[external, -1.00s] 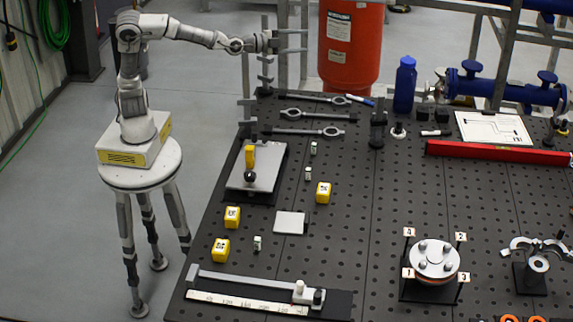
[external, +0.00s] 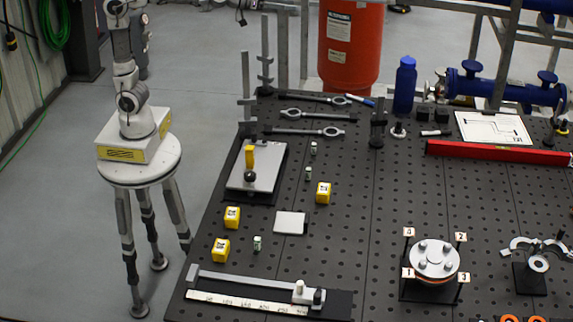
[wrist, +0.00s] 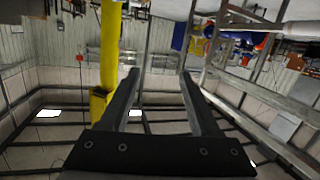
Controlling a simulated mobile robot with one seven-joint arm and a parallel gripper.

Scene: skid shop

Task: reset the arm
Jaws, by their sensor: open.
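My arm stands on a round-topped tripod stand at the left in the external view. It is folded upward, and its upper end runs out of the top of the picture, so my gripper is hidden there. In the wrist view my gripper (wrist: 160,80) has its two dark fingers spread apart with nothing between them. Beyond the fingers the wrist view shows walls and a yellow post (wrist: 110,50), far from the table.
The black perforated table (external: 350,240) fills the right. It bears yellow cubes (external: 220,250), wrenches (external: 305,131), a red level (external: 497,153), a blue bottle (external: 404,85) and a bolted flange (external: 433,260). A red tank (external: 350,45) stands behind it. The floor (external: 60,230) around my stand is clear.

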